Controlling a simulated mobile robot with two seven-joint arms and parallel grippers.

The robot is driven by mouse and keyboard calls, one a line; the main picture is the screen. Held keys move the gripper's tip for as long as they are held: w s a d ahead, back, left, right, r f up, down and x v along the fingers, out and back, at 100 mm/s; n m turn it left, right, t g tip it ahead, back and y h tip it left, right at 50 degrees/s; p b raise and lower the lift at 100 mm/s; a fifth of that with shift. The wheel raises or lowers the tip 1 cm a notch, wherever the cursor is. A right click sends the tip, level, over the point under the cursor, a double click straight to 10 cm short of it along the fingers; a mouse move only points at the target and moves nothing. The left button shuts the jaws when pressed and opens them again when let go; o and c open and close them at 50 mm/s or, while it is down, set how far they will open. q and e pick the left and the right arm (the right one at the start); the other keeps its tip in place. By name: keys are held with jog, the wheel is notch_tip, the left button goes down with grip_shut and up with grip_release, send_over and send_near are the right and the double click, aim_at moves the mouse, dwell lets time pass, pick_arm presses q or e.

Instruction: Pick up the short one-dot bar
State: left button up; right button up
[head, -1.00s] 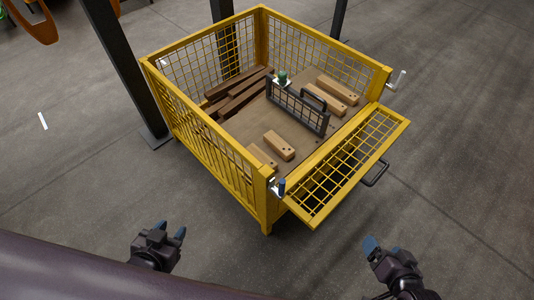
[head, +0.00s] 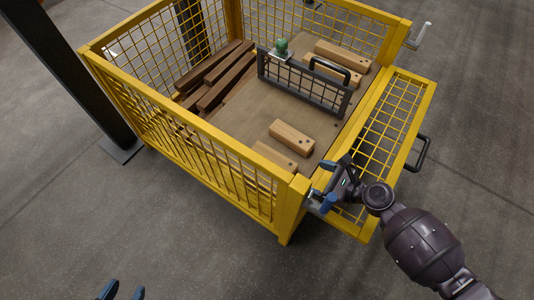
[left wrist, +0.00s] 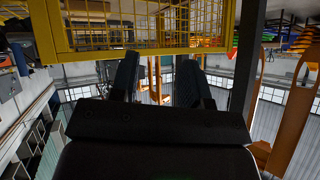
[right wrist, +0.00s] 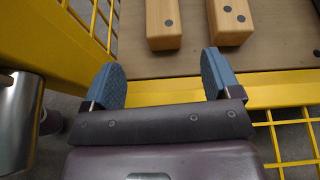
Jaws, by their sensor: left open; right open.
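A short wooden bar (right wrist: 163,25) with one dark dot on its top shows in the right wrist view, beyond my open fingers. It appears to be the bar by the near wall in the head view (head: 274,155), partly hidden by the crate's rail. A bar with two dots (right wrist: 230,18) lies to its right; it is likely this one in the head view (head: 291,137). My right gripper (head: 323,185) is open and empty at the crate's front corner, above the folded-down gate. My left gripper (head: 122,292) is open at the bottom edge, away from the crate.
The yellow mesh crate (head: 190,125) has its gate (head: 385,135) folded outward. A dark mesh divider (head: 300,88) stands inside with a green-topped item (head: 281,47). Dark brown bars (head: 225,82) lie at the left, and light bars (head: 342,54) behind the divider. A post (head: 70,75) stands left.

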aim_at(285, 164)
jog(key=shift+m, duration=0.4)
jog(key=b+x, duration=0.1)
jog(key=x, duration=0.5)
jog(key=shift+w+a, duration=0.2)
jog(key=shift+w, duration=0.25)
jog(key=b+x, duration=0.1)
jog(key=x, duration=0.3)
jog(key=shift+a+f+b, duration=0.15)
jog(key=shift+a+b, duration=0.05)
jog(key=shift+b, duration=0.2)
jog(key=shift+w+a, duration=0.25)
jog(key=c, duration=1.1)
